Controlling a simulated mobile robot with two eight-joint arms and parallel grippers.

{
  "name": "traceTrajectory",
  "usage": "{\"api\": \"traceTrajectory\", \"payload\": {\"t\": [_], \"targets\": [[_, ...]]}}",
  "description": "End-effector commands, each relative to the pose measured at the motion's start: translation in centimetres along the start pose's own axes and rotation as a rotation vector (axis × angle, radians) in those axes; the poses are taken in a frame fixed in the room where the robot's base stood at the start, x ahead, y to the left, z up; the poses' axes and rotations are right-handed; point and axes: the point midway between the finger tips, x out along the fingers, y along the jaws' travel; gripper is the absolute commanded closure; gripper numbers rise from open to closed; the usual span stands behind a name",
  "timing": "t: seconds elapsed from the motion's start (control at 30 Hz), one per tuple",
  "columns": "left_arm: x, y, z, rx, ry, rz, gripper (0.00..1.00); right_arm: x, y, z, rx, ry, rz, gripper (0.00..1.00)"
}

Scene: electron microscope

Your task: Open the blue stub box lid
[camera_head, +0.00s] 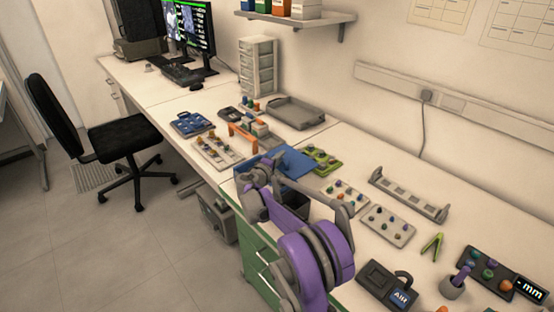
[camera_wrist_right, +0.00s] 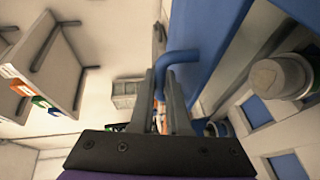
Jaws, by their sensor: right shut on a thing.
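The blue stub box lid (camera_head: 291,161) shows in the head view as a blue panel beside my right gripper (camera_head: 268,163). In the right wrist view the lid (camera_wrist_right: 210,40) is a blue slab with a bent blue handle (camera_wrist_right: 180,57). My right gripper (camera_wrist_right: 165,88) is shut on this handle. To the right of the lid, a pale gridded interior with blue-floored cells (camera_wrist_right: 257,110) shows, with a grey stub (camera_wrist_right: 280,76) in it. The lid stands raised at an angle from this interior. My arm hides much of the box in the head view. My left gripper is not in view.
An orange-handled rack (camera_head: 243,137) and a pale tray with small parts (camera_head: 216,150) lie left of the lid. A green tray (camera_head: 322,160) and a stub tray (camera_head: 346,197) lie to its right. A grey tray (camera_head: 292,112) is behind. A wall shelf (camera_head: 295,20) hangs above.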

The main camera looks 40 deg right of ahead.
Motion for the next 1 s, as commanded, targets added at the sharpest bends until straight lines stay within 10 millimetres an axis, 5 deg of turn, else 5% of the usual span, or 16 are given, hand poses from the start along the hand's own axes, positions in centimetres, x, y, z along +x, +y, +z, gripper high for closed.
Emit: {"api": "traceTrajectory", "payload": {"t": [0.03, 0.07, 0.1, 0.47, 1.0], "targets": [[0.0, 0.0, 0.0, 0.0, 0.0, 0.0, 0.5, 0.0, 0.0, 0.0, 0.0, -0.001, 0.0, 1.0], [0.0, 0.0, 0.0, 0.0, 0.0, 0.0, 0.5, 0.0, 0.0, 0.0, 0.0, -0.001, 0.0, 0.81], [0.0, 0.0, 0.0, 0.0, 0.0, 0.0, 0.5, 0.0, 0.0, 0.0, 0.0, -0.001, 0.0, 0.73], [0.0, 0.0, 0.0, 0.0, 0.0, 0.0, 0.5, -0.4, 0.0, 0.0, 0.0, 0.0, 0.0, 0.73], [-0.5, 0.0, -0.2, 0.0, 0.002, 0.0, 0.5, -9.7, 0.0, -0.1, 0.001, 0.001, 0.0, 0.73]]}}
